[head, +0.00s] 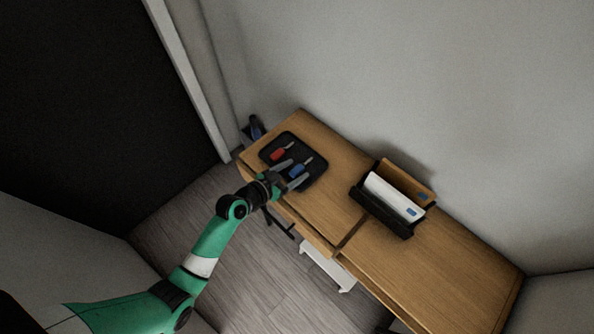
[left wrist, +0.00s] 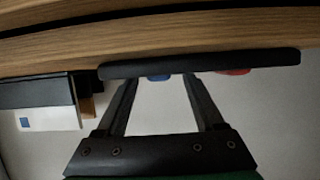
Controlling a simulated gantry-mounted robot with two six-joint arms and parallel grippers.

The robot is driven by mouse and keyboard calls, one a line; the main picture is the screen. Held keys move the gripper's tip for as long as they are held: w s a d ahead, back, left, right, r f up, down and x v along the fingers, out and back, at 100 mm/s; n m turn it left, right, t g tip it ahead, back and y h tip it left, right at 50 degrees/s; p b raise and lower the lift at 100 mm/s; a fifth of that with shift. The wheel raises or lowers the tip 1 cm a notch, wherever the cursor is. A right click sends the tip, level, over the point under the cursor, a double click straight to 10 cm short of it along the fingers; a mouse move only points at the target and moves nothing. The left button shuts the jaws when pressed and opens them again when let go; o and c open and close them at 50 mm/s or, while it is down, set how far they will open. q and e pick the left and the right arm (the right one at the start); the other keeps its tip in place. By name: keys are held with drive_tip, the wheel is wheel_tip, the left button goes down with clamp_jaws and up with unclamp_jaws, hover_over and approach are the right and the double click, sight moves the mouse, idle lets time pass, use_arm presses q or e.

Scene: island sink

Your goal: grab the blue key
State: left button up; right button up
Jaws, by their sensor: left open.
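The blue key (head: 297,170) lies on a black tray (head: 319,175) on the wooden desk. A red key (head: 278,154) lies on the same tray, to its left. My left gripper (head: 291,175) is open and empty at the tray's near edge, its two fingers on either side of the blue key's head. In the left wrist view, which looks upside down, a bit of the blue key (left wrist: 158,77) shows between the fingertips past the tray's edge (left wrist: 200,64). The red key (left wrist: 234,72) shows outside the fingers. My right gripper is not in view.
A black holder with white envelopes (head: 394,197) and a brown one stands on the desk (head: 440,270) right of the tray. A grey wall rises behind. A dark object (head: 255,128) sits beyond the desk's left end. The desk's right part is clear.

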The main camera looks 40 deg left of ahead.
use_arm(q)
drive_tip(key=shift+c, duration=0.3)
clamp_jaws()
drive_tip(key=shift+r, duration=0.1)
drive_tip(key=shift+r, duration=0.25)
drive_tip(key=r+p, duration=0.1)
drive_tip(key=r, duration=0.1)
drive_tip(key=s+r+p, duration=0.1)
drive_tip(key=r+p, duration=0.1)
drive_tip(key=shift+d+r, duration=0.1)
drive_tip(key=shift+d, duration=0.05)
drive_tip(key=s+d+r+p, duration=0.1)
drive_tip(key=s+r+p, duration=0.1)
drive_tip(key=s+r, duration=0.2)
drive_tip(key=s+d+r+p, duration=0.2)
drive_tip(key=s+r, duration=0.2)
drive_tip(key=s, duration=0.4)
drive_tip(key=shift+s+d, duration=0.25)
drive_tip(key=shift+s, duration=0.05)
